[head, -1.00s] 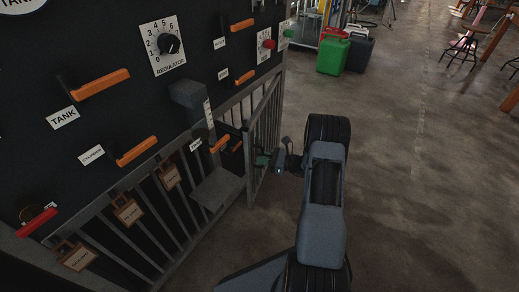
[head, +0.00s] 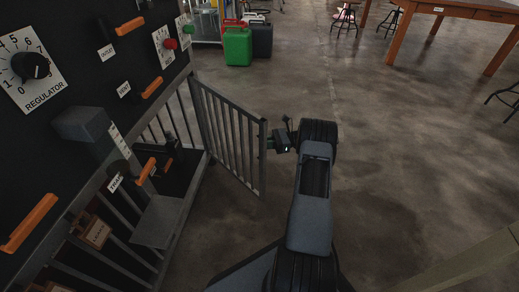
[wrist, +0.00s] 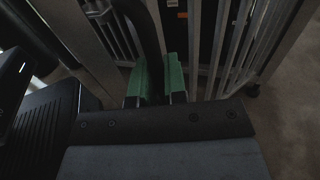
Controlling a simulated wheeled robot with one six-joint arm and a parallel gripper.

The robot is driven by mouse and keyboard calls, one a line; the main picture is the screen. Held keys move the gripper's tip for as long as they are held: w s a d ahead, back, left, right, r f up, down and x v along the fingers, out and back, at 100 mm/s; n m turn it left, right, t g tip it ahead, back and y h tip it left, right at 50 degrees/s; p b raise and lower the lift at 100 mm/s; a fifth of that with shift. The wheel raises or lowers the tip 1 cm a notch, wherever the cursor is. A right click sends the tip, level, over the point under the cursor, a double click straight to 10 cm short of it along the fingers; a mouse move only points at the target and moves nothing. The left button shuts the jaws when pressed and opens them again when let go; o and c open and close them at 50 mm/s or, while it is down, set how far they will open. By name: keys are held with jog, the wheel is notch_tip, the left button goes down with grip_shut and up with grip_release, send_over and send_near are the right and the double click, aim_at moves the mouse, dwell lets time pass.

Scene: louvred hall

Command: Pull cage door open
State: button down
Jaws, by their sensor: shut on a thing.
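The cage door (head: 228,132), a grey frame with upright bars, stands swung out from the cage front, leaving a gap beside it. My gripper (head: 270,143) is at the free edge of the door. In the wrist view its green fingertips (wrist: 158,78) are closed on a dark upright bar, the door handle (wrist: 150,35). The handle's lower part is hidden between the fingers. Grey bars also show behind the fingers in the wrist view.
The black panel (head: 70,45) with orange levers and a regulator dial (head: 30,66) stands at left above the cage. A grey shelf (head: 158,220) juts out below it. Green (head: 238,47) and dark cans stand at the back. Open concrete floor (head: 400,150) lies to the right.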

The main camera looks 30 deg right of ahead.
jog(key=shift+w+d, duration=0.15)
jog(key=shift+d, duration=0.25)
jog(key=c, duration=1.3)
grip_release()
jog(key=shift+o, duration=0.6)
